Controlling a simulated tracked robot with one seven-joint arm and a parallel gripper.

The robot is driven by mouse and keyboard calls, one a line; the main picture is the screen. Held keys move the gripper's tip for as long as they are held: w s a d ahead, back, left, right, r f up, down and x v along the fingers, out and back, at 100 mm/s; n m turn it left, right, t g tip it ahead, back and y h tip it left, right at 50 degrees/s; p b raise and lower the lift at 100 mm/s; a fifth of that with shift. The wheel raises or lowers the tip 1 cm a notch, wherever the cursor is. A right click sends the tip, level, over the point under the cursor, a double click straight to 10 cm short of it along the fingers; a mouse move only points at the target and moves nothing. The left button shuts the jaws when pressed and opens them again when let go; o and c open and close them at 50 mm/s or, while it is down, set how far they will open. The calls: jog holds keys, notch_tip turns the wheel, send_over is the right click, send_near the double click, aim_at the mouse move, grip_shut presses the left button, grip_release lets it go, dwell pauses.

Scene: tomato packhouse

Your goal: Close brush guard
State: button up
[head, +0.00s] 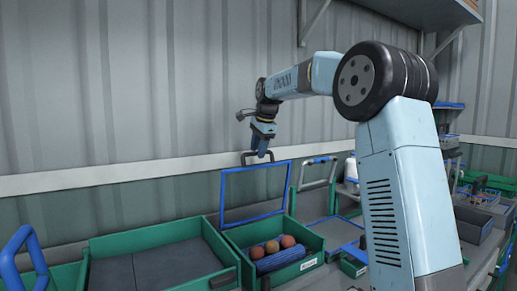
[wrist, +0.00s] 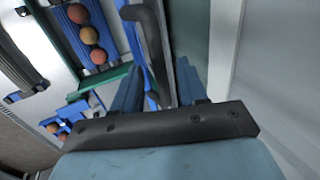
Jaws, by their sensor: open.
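The brush guard (head: 224,197) is a blue rectangular frame standing upright, raised above a green-walled brush box (head: 316,241). A dark handle (head: 244,159) sits on its top edge. Below it lie a blue brush roller (head: 281,260) and a row of red-orange tomatoes (head: 272,247). My gripper (head: 259,151) is at the handle, pointing down. In the wrist view my open gripper (wrist: 158,82) has blue fingers either side of the dark handle (wrist: 150,35); I cannot tell whether they touch it. The tomatoes (wrist: 90,35) also show at the upper left there.
A green-sided grey tray (head: 155,268) stands left of the brush box, with a blue loop handle (head: 22,250) at far left. Another raised frame (head: 318,172) stands to the right. A corrugated wall with a pale rail (head: 120,174) runs close behind the guard.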

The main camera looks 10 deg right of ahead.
grip_shut()
dwell(0.3)
dwell(0.4)
